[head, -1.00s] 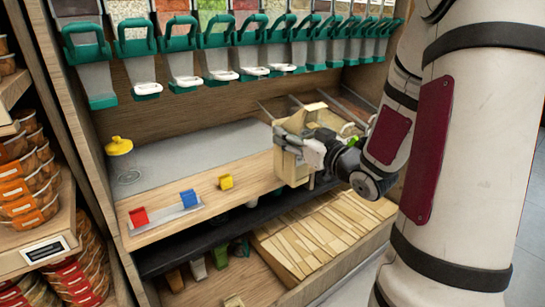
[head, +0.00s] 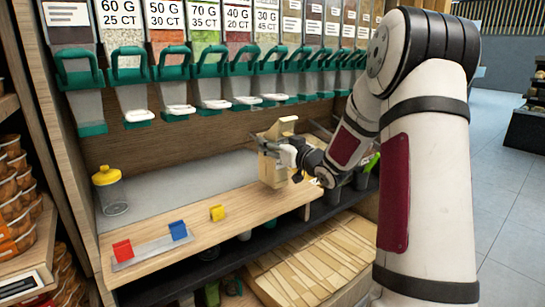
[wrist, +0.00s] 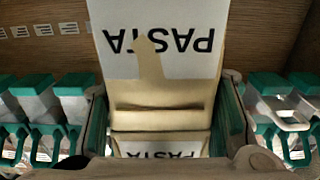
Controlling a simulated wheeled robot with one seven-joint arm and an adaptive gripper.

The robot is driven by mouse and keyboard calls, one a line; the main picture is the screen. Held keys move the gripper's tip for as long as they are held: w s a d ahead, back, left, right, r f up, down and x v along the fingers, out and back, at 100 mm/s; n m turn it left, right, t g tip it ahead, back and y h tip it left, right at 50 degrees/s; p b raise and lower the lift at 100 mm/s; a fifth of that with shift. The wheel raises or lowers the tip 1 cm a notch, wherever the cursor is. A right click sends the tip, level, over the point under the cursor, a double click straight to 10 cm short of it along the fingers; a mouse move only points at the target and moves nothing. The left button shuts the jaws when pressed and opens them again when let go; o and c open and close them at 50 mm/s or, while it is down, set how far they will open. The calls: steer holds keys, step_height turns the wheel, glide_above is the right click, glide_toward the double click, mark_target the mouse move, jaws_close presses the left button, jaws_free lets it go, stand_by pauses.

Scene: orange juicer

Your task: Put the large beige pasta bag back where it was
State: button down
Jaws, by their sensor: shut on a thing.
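The large beige pasta bag (head: 271,172) is upright at the right end of the wooden counter (head: 170,225). My gripper (head: 291,153) is shut on it from the right side. In the wrist view, the bag (wrist: 160,92) lies between the two fingers (wrist: 165,125), with white labels reading PASTA upside down. Whether the bag's base touches the counter I cannot tell, and my gripper hides part of it.
A row of dispensers with green handles (head: 208,65) hangs above and behind the bag. A yellow-lidded jar (head: 108,192) and red (head: 122,250), blue (head: 178,230) and yellow (head: 217,213) clips stand to the left. The grey surface (head: 175,182) behind is mostly clear.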

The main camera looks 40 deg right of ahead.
mark_target(271, 172)
steer(key=shift+w+f+b, duration=0.1)
steer(key=shift+f+b, duration=0.8)
steer(key=shift+f, duration=1)
steer(key=c, duration=0.7)
jaws_free()
